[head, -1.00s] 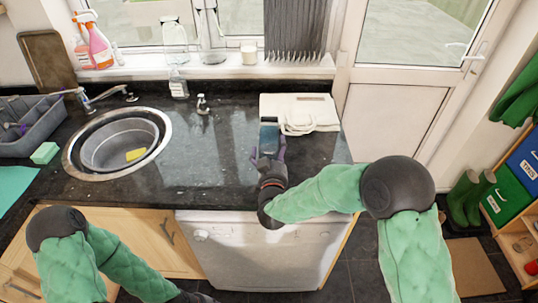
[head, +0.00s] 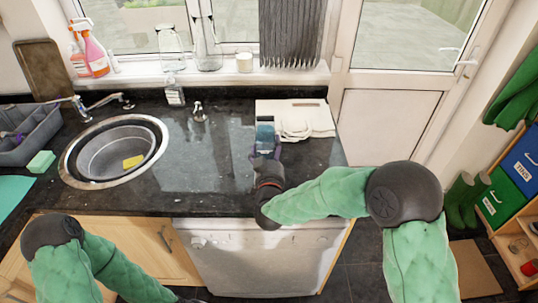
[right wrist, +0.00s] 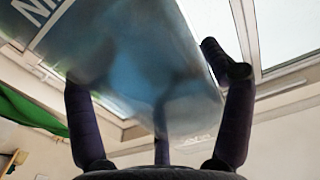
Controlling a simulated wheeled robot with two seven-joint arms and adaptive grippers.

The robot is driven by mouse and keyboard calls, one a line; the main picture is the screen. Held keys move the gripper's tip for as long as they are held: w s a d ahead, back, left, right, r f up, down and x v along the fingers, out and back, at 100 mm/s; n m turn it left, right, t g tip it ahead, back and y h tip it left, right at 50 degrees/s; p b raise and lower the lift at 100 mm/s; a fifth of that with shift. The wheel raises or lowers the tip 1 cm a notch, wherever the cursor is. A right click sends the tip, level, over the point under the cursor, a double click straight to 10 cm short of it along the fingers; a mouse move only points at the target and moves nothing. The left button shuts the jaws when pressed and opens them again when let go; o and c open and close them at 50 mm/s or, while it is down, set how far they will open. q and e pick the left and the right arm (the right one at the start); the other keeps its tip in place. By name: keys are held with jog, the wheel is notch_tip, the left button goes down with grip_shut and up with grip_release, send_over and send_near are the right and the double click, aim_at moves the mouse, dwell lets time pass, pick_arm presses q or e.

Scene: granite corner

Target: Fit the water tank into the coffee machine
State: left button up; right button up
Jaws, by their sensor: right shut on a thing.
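The water tank (head: 265,133) is a translucent blue container, held over the counter. My right gripper (head: 266,153) is shut on it from the near side. In the right wrist view the tank (right wrist: 150,65) fills the upper middle, with white lettering at its upper left, and the fingers (right wrist: 160,120) are around it. A cream-white thing (head: 312,110) stands at the back of the counter, just behind and right of the tank. It may be the coffee machine, but I cannot tell. Whether the tank touches it is unclear.
A round sink (head: 115,150) with a yellow sponge (head: 133,161) is at the left, beside a grey rack (head: 32,135). Bottles line the windowsill. A dishwasher front (head: 255,265) is below.

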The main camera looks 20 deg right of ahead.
aim_at(267, 145)
jog(key=s+r+p, duration=0.1)
jog(key=r, duration=0.1)
jog(key=s+a+r, duration=0.1)
jog(key=s+r, duration=0.1)
jog(key=s+a+r+p, duration=0.1)
jog(key=s+r, duration=0.1)
jog(key=r, duration=0.1)
jog(key=shift+s+a+r+p, duration=0.1)
jog(key=shift+p, duration=0.25)
jog(key=s+a+r+p, duration=0.2)
jog(key=s+r, duration=0.1)
jog(key=s, duration=0.5)
jog(key=shift+a, duration=0.4)
